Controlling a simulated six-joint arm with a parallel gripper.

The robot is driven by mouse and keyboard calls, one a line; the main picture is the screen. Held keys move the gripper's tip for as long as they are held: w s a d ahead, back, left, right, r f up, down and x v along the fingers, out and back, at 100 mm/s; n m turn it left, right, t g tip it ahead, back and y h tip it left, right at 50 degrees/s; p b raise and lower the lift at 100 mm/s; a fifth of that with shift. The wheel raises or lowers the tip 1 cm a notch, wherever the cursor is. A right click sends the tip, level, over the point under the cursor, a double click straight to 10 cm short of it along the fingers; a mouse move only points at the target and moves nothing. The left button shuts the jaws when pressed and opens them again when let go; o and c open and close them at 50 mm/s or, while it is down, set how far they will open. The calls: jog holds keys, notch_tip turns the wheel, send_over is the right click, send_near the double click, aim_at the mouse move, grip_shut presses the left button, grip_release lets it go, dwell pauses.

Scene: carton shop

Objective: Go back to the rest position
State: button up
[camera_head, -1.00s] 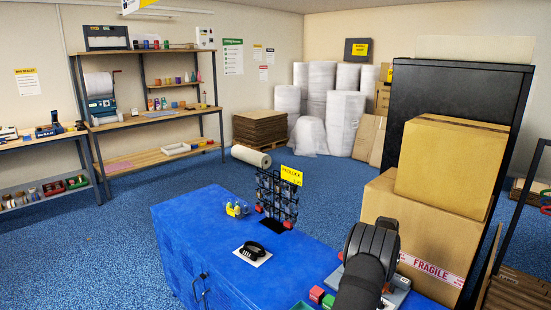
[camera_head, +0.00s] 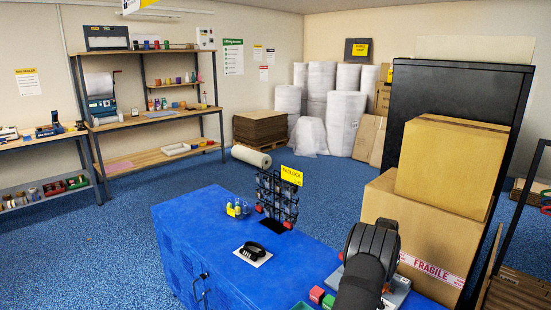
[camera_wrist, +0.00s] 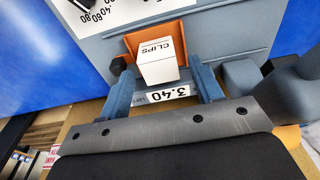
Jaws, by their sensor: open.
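My gripper (camera_wrist: 161,78) is open in the wrist view, with its two blue-grey fingers apart. A small white box marked CLIPS (camera_wrist: 158,62) shows between and beyond the fingertips. It sits at an orange tray (camera_wrist: 165,32) on a grey scale (camera_wrist: 225,48), whose label reads 3.40. I cannot tell from this angle whether the fingers touch the box. In the head view my dark arm reaches over the right end of the blue table (camera_head: 200,228) and hides the gripper; a grey edge of the scale (camera_head: 398,287) shows beside it.
Stacked cartons (camera_head: 452,160) stand close to the right of my arm. A padlock rack (camera_head: 277,200), a yellow tape dispenser (camera_head: 237,209) and a black item on a white card (camera_head: 253,252) are on the table. Red and green blocks (camera_head: 322,297) lie just left of the arm.

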notch_tip(320, 180, up, 9)
notch_tip(320, 180, down, 12)
jog(key=shift+r, duration=0.1)
jog(key=r, duration=0.5)
jog(key=shift+s+d, duration=0.1)
jog(key=shift+d, duration=0.15)
jog(key=s+d+r, duration=0.6)
jog(key=s+r, duration=0.1)
jog(key=s, duration=0.3)
jog(key=s+a, duration=0.4)
jog(key=s, duration=0.7)
jog(key=s+a, duration=0.4)
jog(key=s, duration=0.7)
jog(key=shift+w+a+f, duration=0.5)
jog(key=shift+w+f, duration=0.35)
jog(key=shift+w, duration=0.35)
jog(key=shift+w+a+f, duration=0.45)
jog(key=shift+w+f, duration=0.4)
jog(key=shift+w, duration=0.4)
jog(key=shift+w+a+f, duration=0.5)
jog(key=shift+w+f, duration=0.35)
jog(key=shift+w, duration=0.35)
